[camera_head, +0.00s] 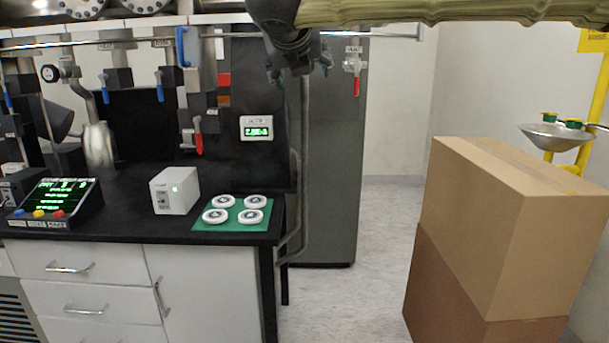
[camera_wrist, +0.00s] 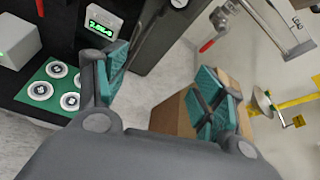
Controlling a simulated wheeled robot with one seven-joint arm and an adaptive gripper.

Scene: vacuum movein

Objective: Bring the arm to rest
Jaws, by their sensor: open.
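My gripper (camera_wrist: 163,97) is open and empty, with its teal finger pads wide apart in the wrist view. In the head view my gripper (camera_head: 300,75) hangs at the top centre, in front of the dark cabinet and well above the floor. My arm comes in from the top right, with a ribbed olive cover on it. Nothing is between the fingers.
The black-topped bench (camera_head: 120,230) at left holds a green mat (camera_head: 233,227) with several white discs, a white box (camera_head: 174,190) and a control panel (camera_head: 55,203). Stacked cardboard boxes (camera_head: 510,230) stand at right, before a yellow eyewash stand (camera_head: 590,130). Floor between is clear.

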